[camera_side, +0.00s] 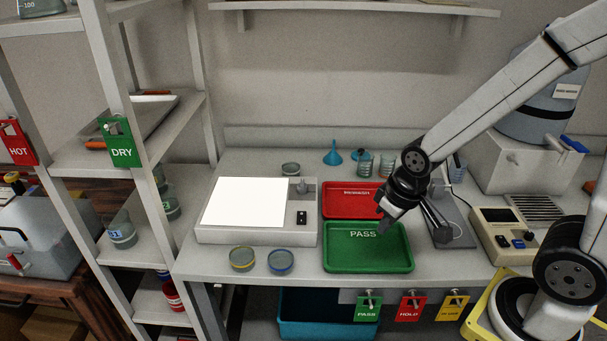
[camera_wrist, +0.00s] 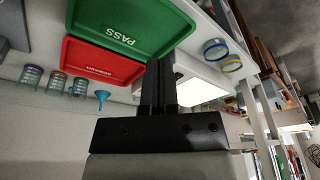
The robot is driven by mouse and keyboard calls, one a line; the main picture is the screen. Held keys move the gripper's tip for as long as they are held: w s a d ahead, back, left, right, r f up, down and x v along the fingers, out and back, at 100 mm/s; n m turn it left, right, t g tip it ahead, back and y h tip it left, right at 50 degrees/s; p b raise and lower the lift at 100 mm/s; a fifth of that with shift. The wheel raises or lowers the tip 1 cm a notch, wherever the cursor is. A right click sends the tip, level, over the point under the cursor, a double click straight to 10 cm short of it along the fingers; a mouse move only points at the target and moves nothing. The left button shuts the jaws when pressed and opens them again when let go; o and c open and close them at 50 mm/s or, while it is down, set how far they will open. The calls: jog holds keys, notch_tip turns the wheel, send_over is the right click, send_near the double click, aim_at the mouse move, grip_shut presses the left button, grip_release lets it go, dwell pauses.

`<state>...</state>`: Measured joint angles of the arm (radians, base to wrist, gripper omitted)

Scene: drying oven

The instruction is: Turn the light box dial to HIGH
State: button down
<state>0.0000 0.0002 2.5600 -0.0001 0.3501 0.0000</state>
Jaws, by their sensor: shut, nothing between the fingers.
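The light box (camera_side: 307,236) stands on the bench left of the trays, and its panel glows bright white. Its small grey dial (camera_side: 301,187) is at the back right of the top, with a black switch (camera_side: 301,217) in front; the dial's setting is too small to read. My gripper (camera_side: 384,222) is shut and empty, pointing down above the trays, to the right of the light box and apart from it. In the wrist view my gripper (camera_wrist: 158,66) hides part of the light box (camera_wrist: 201,70); the dial cannot be made out there.
The green PASS tray (camera_side: 369,263) and the red tray (camera_side: 331,185) lie right of the light box. Two dishes (camera_side: 242,258) sit in front of it. A blue funnel (camera_side: 333,155) and beakers (camera_side: 364,166) stand behind. A shelf rack (camera_side: 150,170) rises at the left.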

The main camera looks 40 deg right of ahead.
jog(key=c, duration=0.7)
grip_release()
jog(key=shift+w, duration=0.1)
jog(key=o, duration=0.4)
jog(key=shift+w+r, duration=0.1)
jog(key=shift+w, duration=0.2)
jog(key=n+g+h, duration=0.3)
jog(key=n+h, duration=0.2)
jog(key=n, duration=1.3)
send_near(301, 183)
jog(key=x, duration=0.2)
jog(key=shift+d+f, duration=0.2)
jog(key=shift+d, duration=0.15)
jog(key=shift+y, duration=0.3)
jog(key=shift+x, duration=3.95)
jog(key=shift+w, duration=0.1)
grip_shut()
